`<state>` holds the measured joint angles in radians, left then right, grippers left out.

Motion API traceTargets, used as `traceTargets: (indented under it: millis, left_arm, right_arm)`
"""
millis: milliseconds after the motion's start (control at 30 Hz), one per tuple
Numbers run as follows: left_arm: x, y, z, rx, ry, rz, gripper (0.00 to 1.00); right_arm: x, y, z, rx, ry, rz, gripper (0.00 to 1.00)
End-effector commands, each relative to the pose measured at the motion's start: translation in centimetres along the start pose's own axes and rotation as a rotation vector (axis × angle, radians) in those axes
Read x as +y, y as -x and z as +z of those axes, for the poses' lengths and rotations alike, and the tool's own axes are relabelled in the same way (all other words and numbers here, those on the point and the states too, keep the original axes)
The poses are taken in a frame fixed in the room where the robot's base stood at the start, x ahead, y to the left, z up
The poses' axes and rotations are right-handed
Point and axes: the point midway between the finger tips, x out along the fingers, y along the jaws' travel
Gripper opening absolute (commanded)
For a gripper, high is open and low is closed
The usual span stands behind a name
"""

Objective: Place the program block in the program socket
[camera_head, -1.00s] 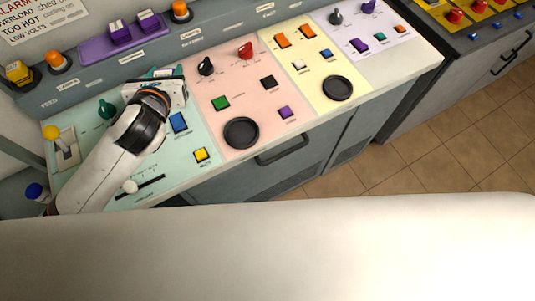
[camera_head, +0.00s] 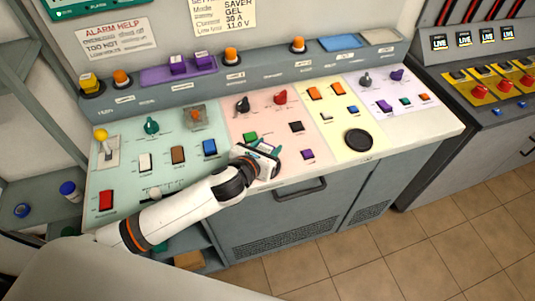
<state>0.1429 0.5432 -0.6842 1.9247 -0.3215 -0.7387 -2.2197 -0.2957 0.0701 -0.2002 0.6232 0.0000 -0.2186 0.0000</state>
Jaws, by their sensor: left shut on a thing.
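My left gripper (camera_head: 265,162) is low over the pink section of the sloping control console (camera_head: 320,110), near its front edge. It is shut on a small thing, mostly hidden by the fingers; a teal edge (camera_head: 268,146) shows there. I cannot tell for sure that this is the program block. The gripper covers the part of the pink section where a black round disc lay. I cannot single out the program socket. My right gripper is not in view.
A green button (camera_head: 250,138), a dark square button (camera_head: 296,126) and a purple button (camera_head: 307,155) lie close around the gripper. A black disc (camera_head: 358,139) is on the yellow section. Knobs stand behind, and a drawer handle (camera_head: 300,190) juts out below the front edge.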

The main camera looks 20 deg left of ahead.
Motion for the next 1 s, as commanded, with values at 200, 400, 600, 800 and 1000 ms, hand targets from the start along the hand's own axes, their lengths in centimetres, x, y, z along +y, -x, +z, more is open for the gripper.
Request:
traceTargets:
  millis: [200,400,600,800,1000]
  left_arm:
    - [0.0,-1.0,2.4,-0.001,0.001,-0.001,0.2]
    - [0.0,-1.0,2.4,0.0,0.0,-0.001,0.2]
    - [0.0,-1.1,2.7,-0.001,-0.001,-0.001,0.48]
    - [0.0,-1.1,2.7,-0.001,0.0,-0.001,0.65]
    - [0.0,-1.0,2.5,-0.001,0.0,-0.001,0.65]
  right_arm:
    - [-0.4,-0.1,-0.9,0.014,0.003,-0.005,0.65]
    - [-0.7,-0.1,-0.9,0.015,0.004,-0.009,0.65]
    - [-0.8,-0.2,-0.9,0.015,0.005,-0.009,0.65]
    - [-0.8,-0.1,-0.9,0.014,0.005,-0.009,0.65]
    - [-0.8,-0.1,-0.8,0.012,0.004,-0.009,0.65]
